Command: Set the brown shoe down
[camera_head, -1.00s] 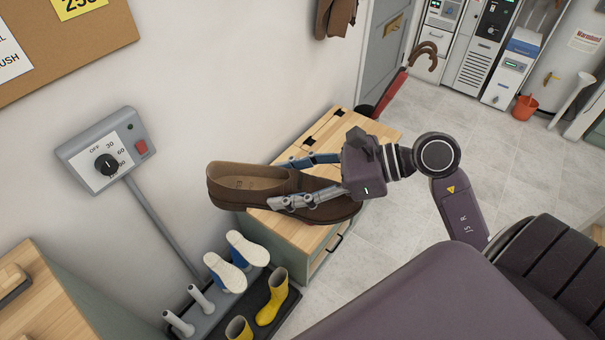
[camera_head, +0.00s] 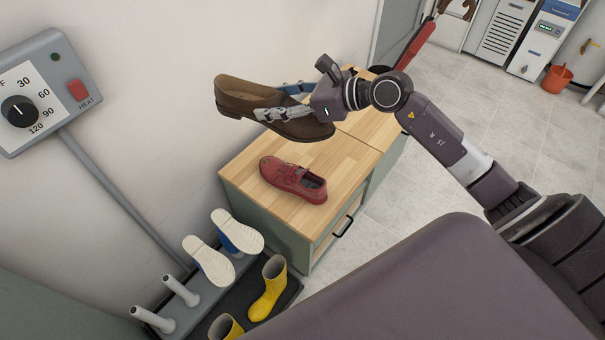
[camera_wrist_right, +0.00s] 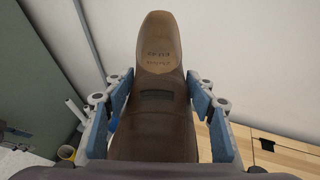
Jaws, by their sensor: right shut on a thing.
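The brown shoe (camera_head: 272,110) is held in the air above the back left part of a wooden-topped cabinet (camera_head: 235,172). My right gripper (camera_head: 268,103) is shut on the shoe, with its fingers on both sides. In the right wrist view the brown shoe (camera_wrist_right: 155,90) lies between the blue-padded fingers (camera_wrist_right: 158,112). My left gripper is not in view.
A red shoe (camera_head: 293,178) stands on the cabinet top, below and in front of the brown shoe. Blue-and-white shoes (camera_head: 222,248) sit on pegs of a rack (camera_head: 168,305), with yellow boots (camera_head: 268,290) beside them. Bare wood shows around the red shoe.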

